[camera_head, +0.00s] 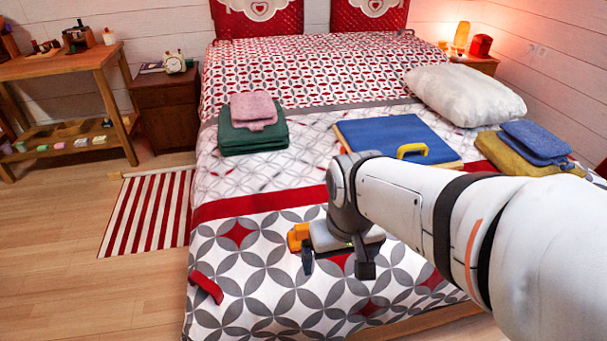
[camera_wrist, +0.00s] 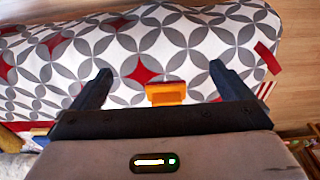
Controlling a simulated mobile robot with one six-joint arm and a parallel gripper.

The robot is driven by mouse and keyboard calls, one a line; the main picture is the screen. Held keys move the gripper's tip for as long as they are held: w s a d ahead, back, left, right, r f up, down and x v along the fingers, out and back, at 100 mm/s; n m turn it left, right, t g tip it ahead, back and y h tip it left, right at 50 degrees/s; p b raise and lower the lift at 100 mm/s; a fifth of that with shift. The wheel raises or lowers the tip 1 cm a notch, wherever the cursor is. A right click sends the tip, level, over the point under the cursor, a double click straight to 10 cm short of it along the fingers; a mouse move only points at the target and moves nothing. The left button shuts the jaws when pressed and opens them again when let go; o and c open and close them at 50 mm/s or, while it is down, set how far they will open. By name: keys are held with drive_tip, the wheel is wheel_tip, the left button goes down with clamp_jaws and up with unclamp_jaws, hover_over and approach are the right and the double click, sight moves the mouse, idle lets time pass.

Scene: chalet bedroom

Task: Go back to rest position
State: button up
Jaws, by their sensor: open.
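My gripper (camera_head: 337,266) hangs over the foot end of the bed, at the end of my arm reaching in from the right. In the wrist view its two fingers (camera_wrist: 160,72) are wide apart, with patterned bedspread below. A small orange piece with a red edge (camera_wrist: 166,93) shows between the fingers, close to the palm. An orange piece also shows beside the gripper in the head view (camera_head: 297,237). I cannot tell whether it touches the gripper or lies on the bed.
The bed (camera_head: 235,310) holds a blue folder-like item (camera_head: 380,137), folded green (camera_head: 250,140) and pink cloths (camera_head: 253,110), a white pillow (camera_head: 465,95) and blue cloths (camera_head: 537,142). A red strip (camera_head: 207,287) lies at its left edge. Floor at left is clear around a striped rug (camera_head: 148,212).

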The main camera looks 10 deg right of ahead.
wheel_tip(320, 180, up, 21)
drive_tip(key=t+p, duration=0.1)
drive_tip(key=p, duration=1.7)
drive_tip(key=shift+f, duration=0.15)
